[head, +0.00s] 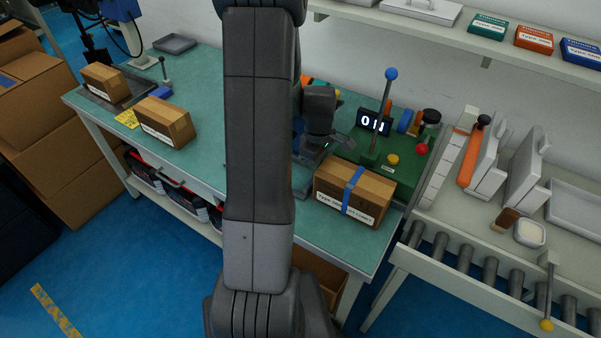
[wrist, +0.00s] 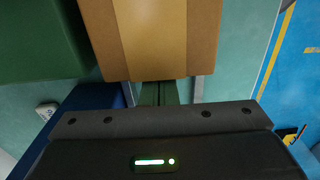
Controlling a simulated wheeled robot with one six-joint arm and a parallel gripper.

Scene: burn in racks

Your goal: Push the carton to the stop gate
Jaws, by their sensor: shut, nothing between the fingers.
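A brown carton (head: 352,190) with a blue band and a white label sits near the right end of the green bench top. A brown carton face with a lighter tape strip (wrist: 160,40) fills the top middle of the wrist view. My gripper (wrist: 158,93) is shut and empty, its fingers pointing at the lower edge of that carton face. Whether they touch it I cannot tell. In the head view my arm hides part of the bench, and the fingertips are hard to make out behind the carton. I cannot clearly identify a stop gate.
A green control box (head: 386,157) with a blue-knobbed lever and a small display stands behind the carton. A roller conveyor (head: 480,262) lies to the right, past a gap. Two other cartons (head: 165,122) (head: 105,84) sit on the left of the bench. A shelf runs along the back wall.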

